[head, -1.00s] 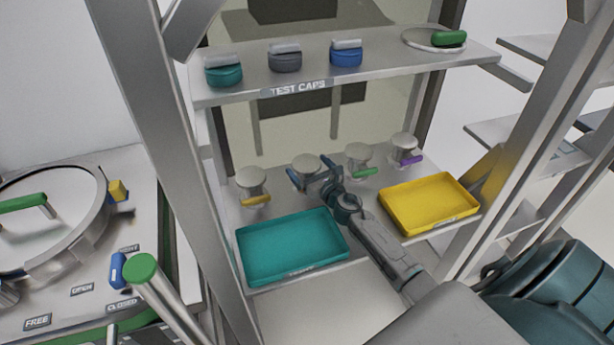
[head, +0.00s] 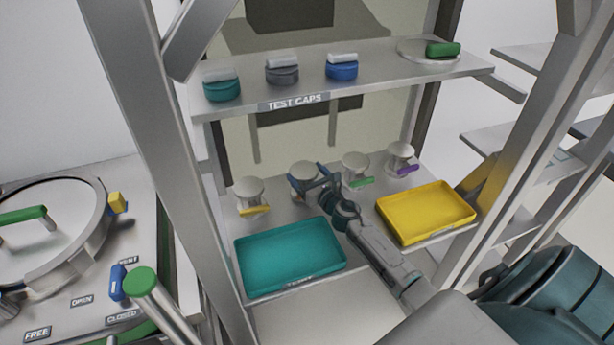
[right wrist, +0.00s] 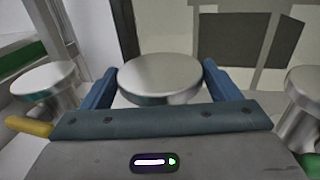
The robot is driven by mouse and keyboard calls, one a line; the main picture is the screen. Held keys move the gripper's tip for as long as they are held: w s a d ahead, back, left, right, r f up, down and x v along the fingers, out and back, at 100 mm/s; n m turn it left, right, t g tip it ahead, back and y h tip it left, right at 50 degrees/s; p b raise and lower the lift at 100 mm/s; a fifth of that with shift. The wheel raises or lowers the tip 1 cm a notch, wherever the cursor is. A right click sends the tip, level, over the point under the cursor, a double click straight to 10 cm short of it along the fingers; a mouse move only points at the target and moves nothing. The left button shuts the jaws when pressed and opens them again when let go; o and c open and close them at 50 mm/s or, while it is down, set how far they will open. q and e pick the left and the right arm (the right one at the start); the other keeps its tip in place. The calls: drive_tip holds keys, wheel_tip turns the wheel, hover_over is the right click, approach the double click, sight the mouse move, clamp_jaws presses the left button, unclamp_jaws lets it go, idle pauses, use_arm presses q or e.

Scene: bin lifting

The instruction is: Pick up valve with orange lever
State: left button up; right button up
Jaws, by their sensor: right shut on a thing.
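The valve with a yellow-orange lever (head: 250,195) stands upright at the left end of the row on the lower shelf. Its lever also shows at the left edge of the right wrist view (right wrist: 30,126). My right gripper (head: 308,177) is at the second valve from the left (head: 303,169), not at the yellow-orange one. Its blue fingers are shut on the sides of this second valve, whose round metal top (right wrist: 160,75) shows between them in the right wrist view. My left gripper is not in view.
Valves with a green lever (head: 356,168) and a purple lever (head: 401,158) stand to the right. A teal tray (head: 290,285) and a yellow tray (head: 430,238) lie in front. The upper shelf (head: 390,68) with caps is above. A frame post (head: 165,180) is at left.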

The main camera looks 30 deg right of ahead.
wheel_tip(320, 180, up, 9)
drive_tip(key=p, duration=0.7)
drive_tip(key=shift+f, duration=0.15)
